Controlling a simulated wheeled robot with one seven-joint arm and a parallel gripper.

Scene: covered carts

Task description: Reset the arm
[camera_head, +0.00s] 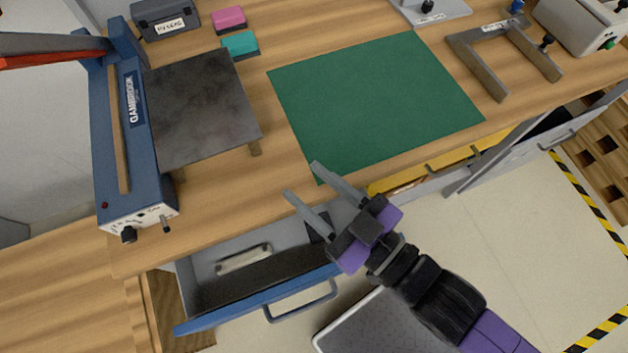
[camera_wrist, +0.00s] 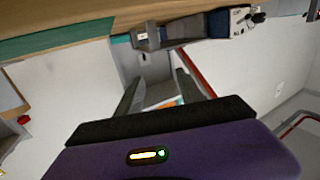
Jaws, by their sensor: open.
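My gripper (camera_head: 318,192) is open and empty. In the head view it hangs in front of the workbench's front edge, over the right end of an open blue-fronted drawer (camera_head: 255,312). Its two grey fingers point up and left toward the bench. My purple and black arm reaches in from the lower right. In the wrist view the two dark fingers (camera_wrist: 160,92) stand apart with nothing held between them.
The wooden bench carries a green mat (camera_head: 375,98), a blue sealer (camera_head: 125,135), a dark plate (camera_head: 203,108), pink (camera_head: 229,18) and teal (camera_head: 240,45) blocks and a grey U-shaped frame (camera_head: 490,70). The open drawer holds a pale bar (camera_head: 243,258). Floor is clear at right.

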